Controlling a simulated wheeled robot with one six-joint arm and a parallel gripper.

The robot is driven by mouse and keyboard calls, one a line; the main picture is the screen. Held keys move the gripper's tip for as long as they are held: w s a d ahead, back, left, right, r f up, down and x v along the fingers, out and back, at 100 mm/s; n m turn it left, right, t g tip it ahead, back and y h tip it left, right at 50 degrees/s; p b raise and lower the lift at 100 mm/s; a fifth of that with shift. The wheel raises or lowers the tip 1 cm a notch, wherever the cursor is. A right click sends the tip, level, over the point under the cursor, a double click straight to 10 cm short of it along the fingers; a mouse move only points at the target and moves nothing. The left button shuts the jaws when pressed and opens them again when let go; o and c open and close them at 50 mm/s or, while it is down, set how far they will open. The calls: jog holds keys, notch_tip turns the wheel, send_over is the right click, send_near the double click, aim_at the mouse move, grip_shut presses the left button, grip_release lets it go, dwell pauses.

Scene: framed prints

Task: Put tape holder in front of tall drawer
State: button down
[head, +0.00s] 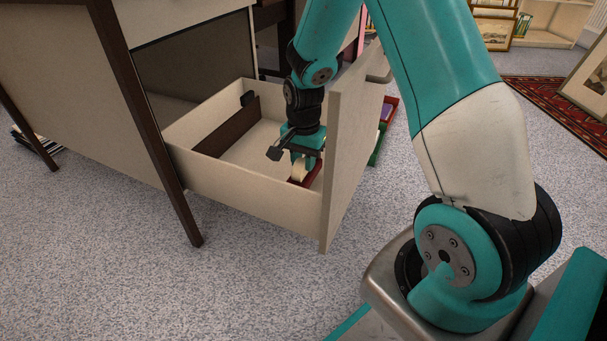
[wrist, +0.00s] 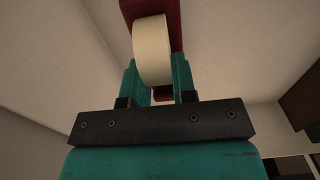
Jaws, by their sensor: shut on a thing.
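The tape holder (head: 304,176) is dark red with a roll of pale tape, and it sits low inside the open tall drawer (head: 245,205), near the drawer's front panel. In the wrist view the tape holder (wrist: 153,48) shows between my fingers, with the cream tape roll facing me. My gripper (head: 303,163) reaches down into the drawer and is shut on the tape holder. My fingers also show in the wrist view (wrist: 159,75). I cannot tell whether the holder touches the drawer floor.
The drawer's raised front panel (head: 350,150) stands close to my arm. A dark brown divider (head: 227,127) lies inside the drawer. A dark desk leg (head: 150,130) stands left of it. Carpet (head: 230,285) in front is clear. Red and green items (head: 384,125) lie behind the panel.

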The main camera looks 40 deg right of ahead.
notch_tip(320, 180, down, 3)
jog(key=shift+f+b, duration=0.1)
jog(key=shift+b, duration=0.65)
jog(key=c, duration=0.9)
grip_release()
